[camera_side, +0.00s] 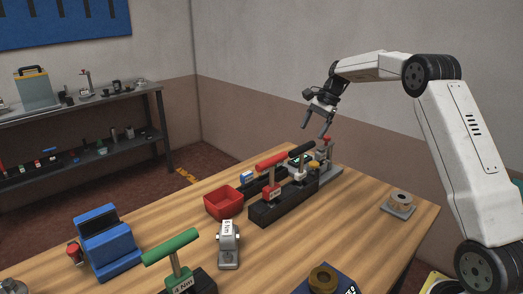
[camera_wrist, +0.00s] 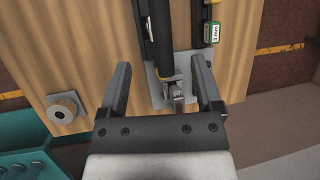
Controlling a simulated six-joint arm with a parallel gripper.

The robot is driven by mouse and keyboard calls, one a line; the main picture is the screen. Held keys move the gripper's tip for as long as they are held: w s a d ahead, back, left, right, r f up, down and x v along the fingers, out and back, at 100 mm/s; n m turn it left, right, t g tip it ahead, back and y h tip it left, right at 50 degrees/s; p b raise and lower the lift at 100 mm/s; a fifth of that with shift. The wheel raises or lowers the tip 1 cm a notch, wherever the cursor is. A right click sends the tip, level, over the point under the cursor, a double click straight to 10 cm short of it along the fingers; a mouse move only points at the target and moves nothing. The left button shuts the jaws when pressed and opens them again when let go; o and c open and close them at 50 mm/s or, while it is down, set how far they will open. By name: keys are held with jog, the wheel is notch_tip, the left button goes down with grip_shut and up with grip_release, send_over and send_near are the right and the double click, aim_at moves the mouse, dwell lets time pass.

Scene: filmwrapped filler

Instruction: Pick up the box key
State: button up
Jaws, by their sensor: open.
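T-handled tools stand on the table, and I cannot tell for certain which one is the box key. One has a red handle (camera_side: 272,161) and one has a black handle (camera_side: 302,149); both stand upright in a black rack (camera_side: 265,213). A green-handled tool (camera_side: 170,246) stands in a block at the front. My gripper (camera_side: 316,130) is open and empty above the far end of the rack. In the wrist view a long black bar (camera_wrist: 157,30) runs between the open fingers, apart from both. Beyond its lower end is a metal fixture (camera_wrist: 178,90).
A grey metal stand (camera_side: 328,169) is at the rack's far end, close to my gripper. A red bin (camera_side: 223,203), a blue block (camera_side: 108,243) and a silver block (camera_side: 228,246) stand on the table. A round part (camera_side: 401,198) sits on a plate at right. Bare wood surrounds it.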

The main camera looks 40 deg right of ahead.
aim_at(304, 145)
jog(key=shift+x, duration=1.3)
jog(key=shift+f, duration=0.1)
jog(key=shift+x, duration=2.55)
jog(key=shift+w, duration=0.15)
grip_shut()
